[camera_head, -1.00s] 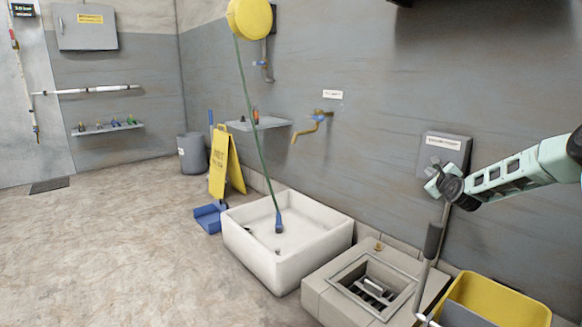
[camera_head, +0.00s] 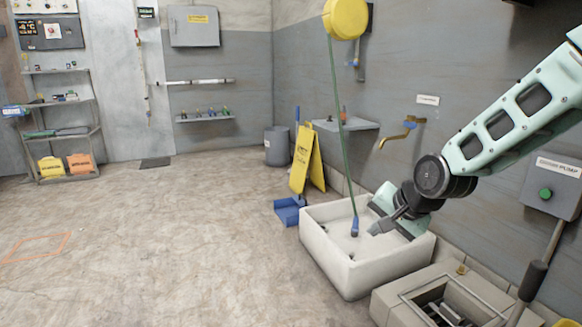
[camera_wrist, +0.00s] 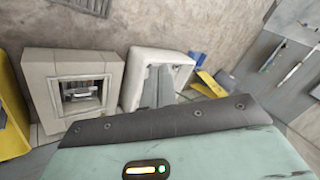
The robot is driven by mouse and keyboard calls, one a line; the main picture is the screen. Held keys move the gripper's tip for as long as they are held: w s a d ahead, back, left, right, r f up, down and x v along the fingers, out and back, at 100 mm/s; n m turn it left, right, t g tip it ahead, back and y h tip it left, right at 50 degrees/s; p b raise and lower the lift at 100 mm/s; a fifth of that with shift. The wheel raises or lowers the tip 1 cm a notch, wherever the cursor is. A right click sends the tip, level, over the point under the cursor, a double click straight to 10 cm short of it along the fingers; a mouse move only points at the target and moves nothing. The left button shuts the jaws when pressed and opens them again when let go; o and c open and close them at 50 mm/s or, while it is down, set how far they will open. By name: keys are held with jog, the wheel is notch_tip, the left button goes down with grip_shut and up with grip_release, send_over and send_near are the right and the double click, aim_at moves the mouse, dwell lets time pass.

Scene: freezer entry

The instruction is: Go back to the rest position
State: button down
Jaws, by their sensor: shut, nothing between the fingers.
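My gripper (camera_head: 382,226) is shut and empty. In the head view it hangs from my pale green arm at the right, in front of the white floor basin (camera_head: 385,265) and hiding part of its far side. I cannot tell its exact height above the basin. In the wrist view my grey fingers (camera_wrist: 157,88) show in front of the basin (camera_wrist: 183,63).
A stone drain box (camera_head: 385,304) with an open grate stands right of the basin. A grey pump panel (camera_head: 553,188) is on the wall. A yellow wet-floor sign (camera_head: 301,160) and blue dustpan (camera_head: 288,212) stand behind the basin. Floor at left is clear.

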jog(key=s+a+r+n+g+h+p, duration=0.1)
jog(key=s+a+r+n+g+h, duration=0.15)
jog(key=s+n, duration=0.95)
jog(key=s+a+r+n+g+h+p, duration=0.15)
jog(key=s+g, duration=0.25)
jog(key=s, duration=1.7)
notch_tip(320, 180, up, 37)
jog(key=y+p, duration=0.1)
jog(key=p, duration=3.6)
jog(key=shift+s+a+n+p, duration=0.2)
jog(key=shift+a+n+p, duration=0.2)
jog(key=shift+n, duration=0.05)
jog(key=shift+r, duration=0.1)
